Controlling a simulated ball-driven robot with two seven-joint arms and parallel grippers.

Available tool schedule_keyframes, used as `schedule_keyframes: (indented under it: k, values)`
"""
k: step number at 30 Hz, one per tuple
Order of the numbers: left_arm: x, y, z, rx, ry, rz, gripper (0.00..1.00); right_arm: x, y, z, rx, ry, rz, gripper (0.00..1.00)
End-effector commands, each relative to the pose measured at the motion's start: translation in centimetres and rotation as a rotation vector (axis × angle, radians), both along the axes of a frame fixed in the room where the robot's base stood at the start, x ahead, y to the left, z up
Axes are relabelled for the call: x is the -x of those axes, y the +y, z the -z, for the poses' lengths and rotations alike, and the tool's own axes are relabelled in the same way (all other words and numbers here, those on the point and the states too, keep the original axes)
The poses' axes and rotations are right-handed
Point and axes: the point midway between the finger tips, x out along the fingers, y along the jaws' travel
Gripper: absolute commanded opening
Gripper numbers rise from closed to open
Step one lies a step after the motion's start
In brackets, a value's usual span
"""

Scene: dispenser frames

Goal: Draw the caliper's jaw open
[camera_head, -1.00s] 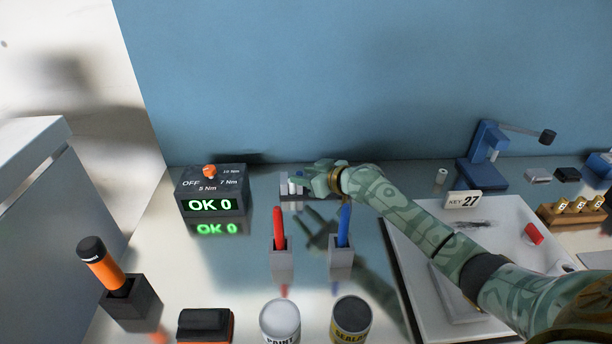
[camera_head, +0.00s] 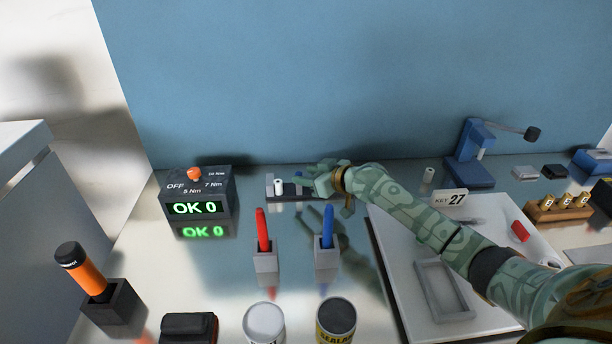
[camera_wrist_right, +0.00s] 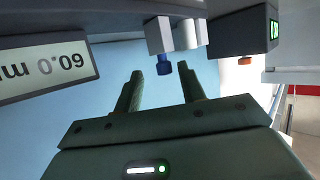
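The caliper (camera_head: 270,192) is a low grey device by the back wall, left of my right gripper. A white cylinder (camera_head: 278,187) stands on it, with a small blue knob (camera_head: 298,175) to the right. In the right wrist view the blue knob (camera_wrist_right: 164,67) projects from a light grey block, the jaw (camera_wrist_right: 158,36), next to the white cylinder (camera_wrist_right: 186,34). My right gripper (camera_wrist_right: 158,82) is open. The knob lies between and just beyond its fingertips, with gaps on both sides. In the head view the right gripper (camera_head: 310,181) partly hides the caliper. My left gripper is not in view.
The torque box (camera_head: 197,208) stands left of the caliper. Red (camera_head: 262,230) and blue (camera_head: 327,228) pens stand in holders in front. A grey tray (camera_head: 395,262) lies beneath my right arm.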

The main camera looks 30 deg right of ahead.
Motion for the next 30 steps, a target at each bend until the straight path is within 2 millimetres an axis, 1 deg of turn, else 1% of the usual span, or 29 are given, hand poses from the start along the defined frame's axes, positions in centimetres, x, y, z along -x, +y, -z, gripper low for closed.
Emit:
schedule_keyframes:
  k: [7,11,14,21,24,27,30]
  values:
    - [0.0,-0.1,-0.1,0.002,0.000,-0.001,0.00,0.1,0.1,-0.1,-0.002,0.000,-0.001,0.40]
    - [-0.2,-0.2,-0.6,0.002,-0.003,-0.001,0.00,1.1,-0.3,-0.6,0.000,-0.001,-0.001,0.40]
    - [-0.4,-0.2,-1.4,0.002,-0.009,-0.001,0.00,2.9,-1.0,-1.6,0.003,0.000,-0.002,0.40]
    - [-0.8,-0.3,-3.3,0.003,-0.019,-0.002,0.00,8.9,-3.2,-4.1,0.005,0.003,-0.002,0.40]
    - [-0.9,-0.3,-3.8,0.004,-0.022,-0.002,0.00,11.1,-3.9,-4.9,0.003,0.004,-0.001,0.40]
    - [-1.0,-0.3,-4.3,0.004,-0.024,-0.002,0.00,12.6,-4.4,-5.6,0.002,0.002,-0.002,0.40]
    - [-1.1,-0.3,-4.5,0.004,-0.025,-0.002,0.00,13.6,-4.8,-5.9,0.000,0.002,0.000,0.40]
